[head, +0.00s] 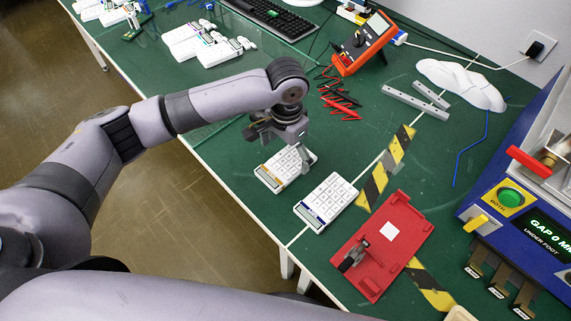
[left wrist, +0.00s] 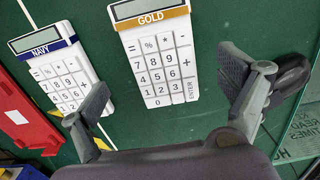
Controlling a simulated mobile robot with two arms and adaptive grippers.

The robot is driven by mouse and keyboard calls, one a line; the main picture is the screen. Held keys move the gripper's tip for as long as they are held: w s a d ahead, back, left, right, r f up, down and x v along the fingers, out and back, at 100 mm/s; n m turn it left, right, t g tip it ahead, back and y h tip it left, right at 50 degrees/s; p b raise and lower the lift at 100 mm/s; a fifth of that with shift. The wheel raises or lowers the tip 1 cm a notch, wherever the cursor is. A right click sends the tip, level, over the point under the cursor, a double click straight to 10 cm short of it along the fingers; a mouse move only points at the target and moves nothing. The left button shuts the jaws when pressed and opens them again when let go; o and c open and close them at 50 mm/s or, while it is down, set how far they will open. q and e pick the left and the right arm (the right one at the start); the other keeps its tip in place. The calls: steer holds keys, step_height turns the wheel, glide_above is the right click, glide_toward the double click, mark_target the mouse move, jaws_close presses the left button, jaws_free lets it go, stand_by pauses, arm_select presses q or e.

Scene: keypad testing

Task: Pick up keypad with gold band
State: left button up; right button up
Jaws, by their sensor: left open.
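The keypad with the gold band (head: 284,172) lies flat on the green table near its front edge. In the left wrist view the same keypad (left wrist: 160,70) shows its GOLD label and number keys, with its top end cut off by the frame. My left gripper (head: 287,146) is open just above it, fingers apart and nothing held. In the left wrist view the open fingers (left wrist: 166,80) stand to either side of the keypad, apart from it.
A navy-band keypad (head: 328,202) lies close beside the gold one. Right of it are a red fixture (head: 381,262) and striped tape (head: 388,165). A blue machine (head: 540,200) stands at far right. Behind are a multimeter (head: 364,45) and several white devices (head: 203,43).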

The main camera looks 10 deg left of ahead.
mark_target(285, 164)
arm_select(q)
steer(key=f, duration=0.3)
steer(key=shift+a+f, duration=0.2)
steer(key=shift+f, duration=0.35)
arm_select(e)
steer(key=shift+s, duration=1)
arm_select(q)
steer(key=shift+c, duration=0.3)
steer(key=c, duration=1.3)
arm_select(e)
steer(key=shift+w, duration=0.3)
arm_select(q)
steer(key=shift+o, duration=0.2)
